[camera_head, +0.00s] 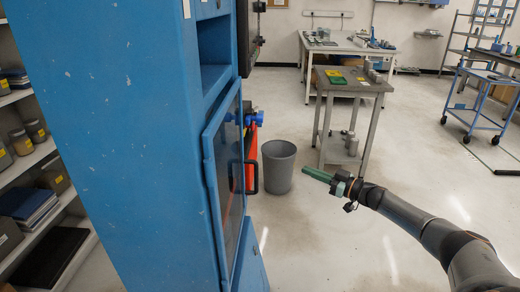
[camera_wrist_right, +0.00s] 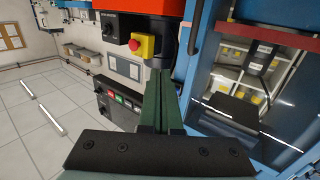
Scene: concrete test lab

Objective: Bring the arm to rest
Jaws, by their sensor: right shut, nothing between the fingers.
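My right arm (camera_head: 425,228) comes in from the lower right of the head view and reaches out over the floor. Its right gripper (camera_head: 308,170) has green fingers that point left, towards the blue cabinet (camera_head: 125,130), with a gap between by the picture. In the right wrist view the green fingers of the gripper (camera_wrist_right: 159,80) lie together, shut and empty. My left gripper is not in view.
A grey bin (camera_head: 278,166) stands on the floor beside the cabinet's glazed door (camera_head: 222,165). A grey table (camera_head: 345,88) stands behind the gripper. A blue trolley (camera_head: 486,98) is at the right. A red emergency button (camera_wrist_right: 134,44) shows on a panel in the wrist view.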

